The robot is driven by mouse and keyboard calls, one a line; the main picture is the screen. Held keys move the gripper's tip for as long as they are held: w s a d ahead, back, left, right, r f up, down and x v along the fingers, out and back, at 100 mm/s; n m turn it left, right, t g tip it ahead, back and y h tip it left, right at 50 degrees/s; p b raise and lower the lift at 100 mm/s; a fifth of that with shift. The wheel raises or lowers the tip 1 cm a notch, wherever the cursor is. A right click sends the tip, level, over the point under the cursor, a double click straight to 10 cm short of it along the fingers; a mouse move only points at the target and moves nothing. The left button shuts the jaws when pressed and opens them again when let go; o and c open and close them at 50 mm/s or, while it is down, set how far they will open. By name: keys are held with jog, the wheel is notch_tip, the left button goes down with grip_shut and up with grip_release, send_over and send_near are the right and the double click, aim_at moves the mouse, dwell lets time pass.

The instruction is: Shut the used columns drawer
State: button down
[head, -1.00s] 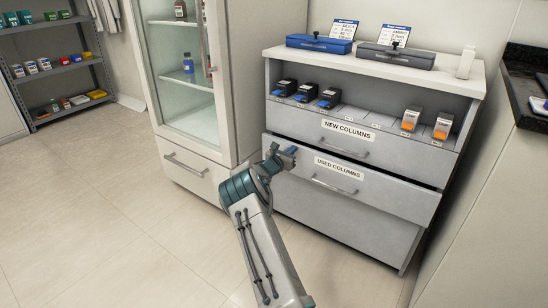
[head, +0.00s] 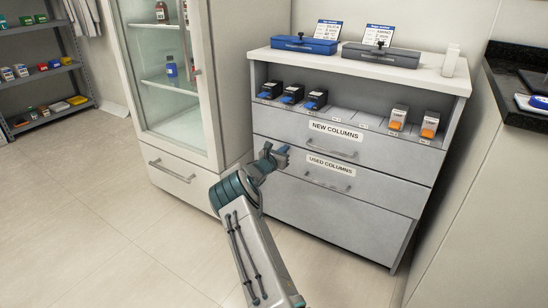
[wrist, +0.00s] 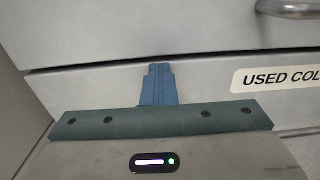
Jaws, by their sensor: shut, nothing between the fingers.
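The used columns drawer (head: 355,184) is the lower labelled drawer of the grey cabinet. In the head view its front sits about level with the new columns drawer (head: 345,140) above it. In the wrist view, the used columns drawer front (wrist: 205,95) shows its label at the right and a thin dark gap along its top edge. My gripper (head: 280,153) is shut and empty at the left end of this drawer front. In the wrist view its blue fingers (wrist: 158,84) are together, against or very close to the front.
A glass-door cabinet (head: 165,90) stands close on the left of my gripper. Black and white-orange boxes sit on the shelf above the drawers. A dark counter (head: 510,85) is at the right. The floor (head: 90,220) at the left is clear.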

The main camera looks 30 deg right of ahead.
jog(key=p+v, duration=0.4)
jog(key=v, duration=1)
jog(key=shift+p, duration=0.35)
jog(key=s+a+r+m+g+y+p, duration=0.15)
jog(key=s+r+m+g+p, duration=0.25)
jog(key=s+r+m+p, duration=0.55)
jog(key=s+a+r+m+g+y+p, duration=0.1)
jog(key=s+r+m+g+y+p, duration=0.45)
jog(key=r, duration=0.85)
jog(key=s+a+r+m+t+y+p, duration=0.4)
jog(key=s+a+r+m+y+p, duration=0.4)
jog(key=s+a+r+p, duration=0.8)
jog(key=s+a+r, duration=0.8)
jog(key=s+r, duration=0.2)
jog(key=s, duration=0.2)
jog(key=shift+a+m+y+p, duration=0.15)
jog(key=shift+m+y+p, duration=0.25)
jog(key=shift+r, duration=0.15)
